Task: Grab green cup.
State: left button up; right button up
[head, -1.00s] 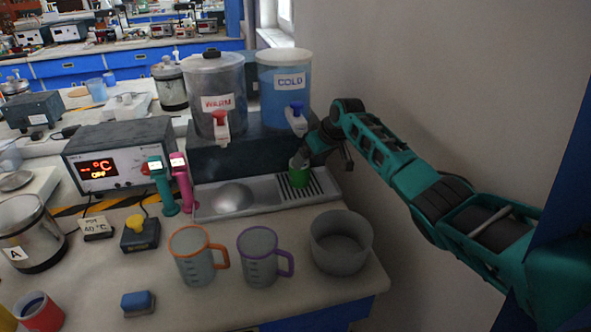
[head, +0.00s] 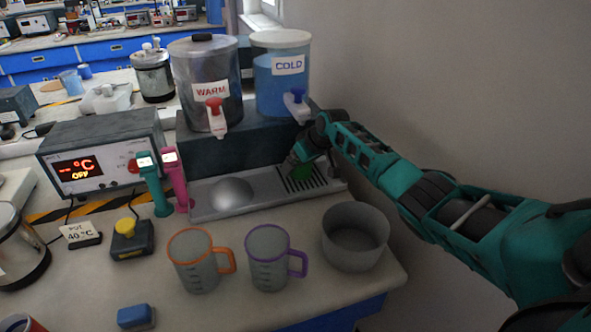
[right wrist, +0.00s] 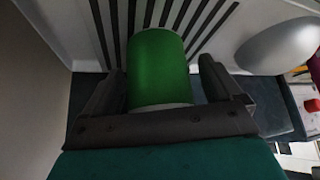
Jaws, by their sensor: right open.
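The green cup (head: 303,171) stands on the slatted drip grate under the COLD dispenser, partly hidden by my right gripper in the head view. In the right wrist view the green cup (right wrist: 158,68) lies between the two dark fingers, with a gap on each side. My right gripper (right wrist: 160,90) is open around it; it also shows in the head view (head: 298,160). My left gripper is not in view.
The metal tray (head: 205,204) with a silver dome (head: 232,194) holds the grate. The COLD dispenser (head: 280,75) and WARM dispenser (head: 206,85) stand behind. An orange-rimmed mug (head: 195,262), a purple-rimmed mug (head: 268,258) and a grey bowl (head: 355,238) stand in front.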

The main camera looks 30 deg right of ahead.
jog(key=shift+r, duration=0.1)
jog(key=shift+d, duration=0.1)
jog(key=shift+c, duration=0.7)
jog(key=c, duration=1.1)
